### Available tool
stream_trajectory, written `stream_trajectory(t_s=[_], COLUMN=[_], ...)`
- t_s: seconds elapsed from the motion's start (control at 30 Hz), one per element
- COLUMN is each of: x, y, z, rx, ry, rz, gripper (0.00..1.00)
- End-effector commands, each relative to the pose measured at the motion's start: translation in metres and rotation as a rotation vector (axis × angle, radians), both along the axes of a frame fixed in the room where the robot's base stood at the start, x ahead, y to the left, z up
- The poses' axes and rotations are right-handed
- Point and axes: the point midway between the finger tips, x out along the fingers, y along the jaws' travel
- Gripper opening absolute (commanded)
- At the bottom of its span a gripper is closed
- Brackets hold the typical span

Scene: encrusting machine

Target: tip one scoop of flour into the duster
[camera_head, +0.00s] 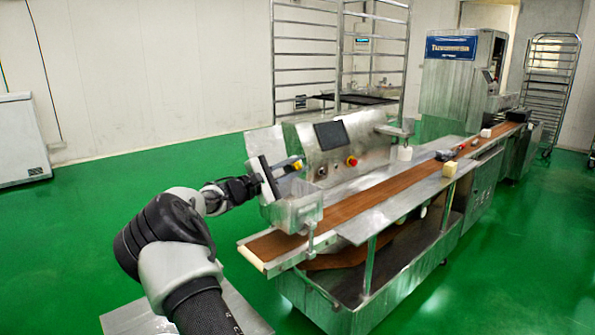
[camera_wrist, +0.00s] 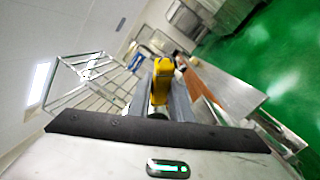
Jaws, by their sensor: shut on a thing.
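My gripper (camera_head: 284,170) is above the near left end of the machine, over a clear-walled box (camera_head: 292,213) that looks like the duster. It is shut on a small yellow and dark thing (camera_head: 297,166), likely the scoop's handle; the yellow part also shows between the fingers in the wrist view (camera_wrist: 159,82). The scoop's bowl cannot be made out, and I cannot tell whether it holds flour. The held thing is apart from the box's rim. The box's inside is too unclear to tell whether flour lies in it.
A brown conveyor belt (camera_head: 375,199) runs from the box to the back right. Behind it stands a steel control housing (camera_head: 306,152) with a dark screen and a red button. A pale yellow block (camera_head: 449,169) lies beside the belt. Green floor is free at left.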

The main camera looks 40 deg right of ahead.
Motion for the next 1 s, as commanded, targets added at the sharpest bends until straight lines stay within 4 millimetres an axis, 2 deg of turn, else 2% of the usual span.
stream_trajectory(t_s=[0.6,1.0], x=[0.0042,0.0049], y=[0.0062,0.0074], z=[-0.0039,-0.0031], rx=[-0.108,-0.121], ry=[-0.008,-0.009], rz=[-0.006,-0.005], gripper=[0.00,0.00])
